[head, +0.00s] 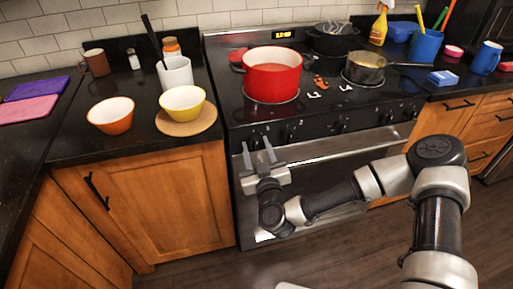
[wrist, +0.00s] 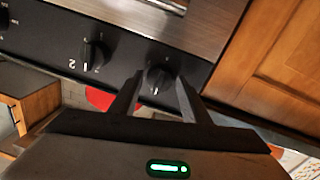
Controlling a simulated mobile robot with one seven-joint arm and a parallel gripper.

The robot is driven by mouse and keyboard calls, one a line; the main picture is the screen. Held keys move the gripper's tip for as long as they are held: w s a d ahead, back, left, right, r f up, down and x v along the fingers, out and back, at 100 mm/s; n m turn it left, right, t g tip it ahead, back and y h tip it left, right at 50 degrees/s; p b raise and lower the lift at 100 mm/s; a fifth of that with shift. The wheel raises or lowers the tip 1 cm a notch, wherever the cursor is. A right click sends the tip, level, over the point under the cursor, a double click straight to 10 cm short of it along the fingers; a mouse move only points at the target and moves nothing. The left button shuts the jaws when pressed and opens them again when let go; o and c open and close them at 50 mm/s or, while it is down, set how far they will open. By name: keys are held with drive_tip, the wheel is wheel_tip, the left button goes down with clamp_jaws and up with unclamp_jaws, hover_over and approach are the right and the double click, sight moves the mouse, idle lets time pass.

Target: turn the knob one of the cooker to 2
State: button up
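The cooker's black front panel (head: 320,128) carries a row of dark knobs. My gripper (head: 258,151) is in front of the panel's left end, with its two fingers apart and pointing at the leftmost knob. In the wrist view my gripper (wrist: 160,87) is open, and the end knob (wrist: 160,76) shows between its fingertips with a gap on each side. I cannot tell how deep the fingers reach around it. The knob's exact setting is not readable. A neighbouring knob (wrist: 94,54) has a white 2 beside it.
A red pot (head: 272,82) and a pan (head: 366,70) stand on the cooktop. The oven handle (head: 330,152) runs below the knobs, close to my gripper. A wooden cabinet (head: 155,205) adjoins at left. Orange and yellow bowls sit on the left counter.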

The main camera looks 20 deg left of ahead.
drive_tip(key=c, duration=0.7)
drive_tip(key=shift+m, duration=0.3)
drive_tip(key=m, duration=1)
drive_tip(key=shift+d+g, duration=0.1)
drive_tip(key=shift+g, duration=0.2)
drive_tip(key=m+b, duration=0.1)
drive_tip(key=m, duration=0.5)
drive_tip(key=shift+w, duration=0.1)
drive_tip(key=m, duration=0.3)
drive_tip(key=m+y+b, duration=0.1)
drive_tip(key=m, duration=0.1)
drive_tip(key=shift+d+m+g, duration=0.1)
drive_tip(key=shift+m+g, duration=0.2)
drive_tip(key=shift+m, duration=0.1)
